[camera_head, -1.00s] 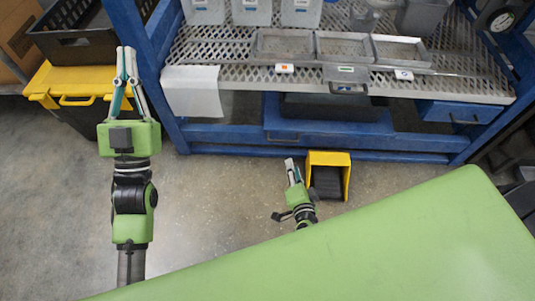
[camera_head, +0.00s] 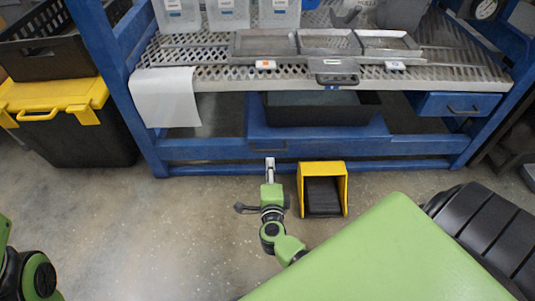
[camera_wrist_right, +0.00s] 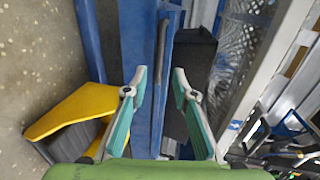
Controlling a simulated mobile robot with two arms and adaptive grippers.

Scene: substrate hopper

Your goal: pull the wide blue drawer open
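The wide blue drawer (camera_head: 335,146) is low in the middle of the blue bench, with a thin dark handle on its front. In the right wrist view the blue drawer front (camera_wrist_right: 140,45) runs up the picture, and its handle (camera_wrist_right: 160,58) appears between my fingertips. My right gripper (camera_head: 269,165) is just in front of the drawer's left part. In the wrist view my right gripper (camera_wrist_right: 158,92) is open and empty. I cannot tell whether its fingers touch the handle. My left gripper's fingers are out of view; only part of my left arm shows lower left.
A yellow-edged open bin (camera_head: 338,172) stands on the floor right of my right gripper. A smaller blue drawer (camera_head: 455,104) is at the bench's right. A black box with yellow lid (camera_head: 70,135) stands left. Concrete floor (camera_head: 150,220) is clear in front.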

